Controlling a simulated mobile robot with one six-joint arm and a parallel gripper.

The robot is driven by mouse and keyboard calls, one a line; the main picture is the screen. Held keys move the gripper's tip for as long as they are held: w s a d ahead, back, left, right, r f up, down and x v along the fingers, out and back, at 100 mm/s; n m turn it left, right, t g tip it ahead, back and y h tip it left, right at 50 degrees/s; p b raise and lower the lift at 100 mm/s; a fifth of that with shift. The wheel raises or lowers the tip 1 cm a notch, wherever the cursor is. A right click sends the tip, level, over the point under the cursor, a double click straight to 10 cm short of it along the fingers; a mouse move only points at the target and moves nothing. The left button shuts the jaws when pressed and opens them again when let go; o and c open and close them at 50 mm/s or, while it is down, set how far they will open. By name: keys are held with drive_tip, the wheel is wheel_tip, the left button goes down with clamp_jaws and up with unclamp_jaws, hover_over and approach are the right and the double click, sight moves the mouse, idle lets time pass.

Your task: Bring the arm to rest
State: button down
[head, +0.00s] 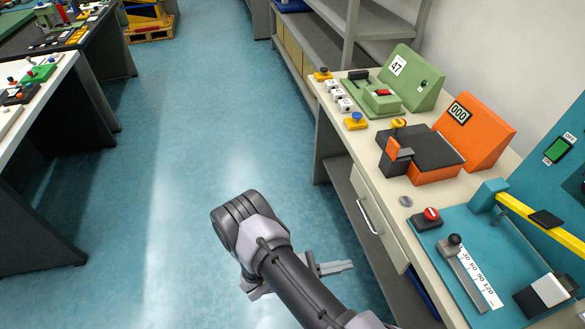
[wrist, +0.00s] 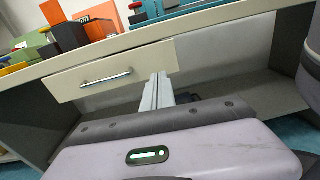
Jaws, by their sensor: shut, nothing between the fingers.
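My gripper (head: 345,266) shows beyond my dark forearm in the head view, over the blue floor beside the bench (head: 330,110). Its fingers are together with nothing between them. In the wrist view the shut fingers (wrist: 158,92) point toward the bench front, near the drawer (wrist: 110,72). The picture does not show clearly how far they are from it. My arm is folded low in front of my body, left of the bench.
The bench carries a green box marked 47 (head: 408,78), an orange device (head: 475,130), a red button (head: 431,214) and a blue panel with a lever (head: 455,240) and yellow bar (head: 545,222). The drawer handle (head: 367,217) sticks out.

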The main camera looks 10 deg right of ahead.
drive_tip(key=s+a+r+m+g+y, duration=0.1)
drive_tip(key=a+r+m+g+y, duration=0.1)
drive_tip(key=r+m+y, duration=0.6)
drive_tip(key=s+a+r+m+g+y, duration=0.1)
drive_tip(key=a+r+m+g+y, duration=0.2)
drive_tip(key=r, duration=0.9)
drive_tip(key=s+a+r+m+t+y, duration=0.3)
drive_tip(key=a+r+m+t+y, duration=0.1)
drive_tip(key=r, duration=0.5)
drive_tip(key=s+a+r+m+t+y, duration=0.4)
drive_tip(key=r+m+t, duration=0.2)
drive_tip(key=r, duration=0.3)
drive_tip(key=shift+s+m+t+y, duration=0.2)
drive_tip(key=shift+m+t+y, duration=0.2)
drive_tip(key=shift+t, duration=0.2)
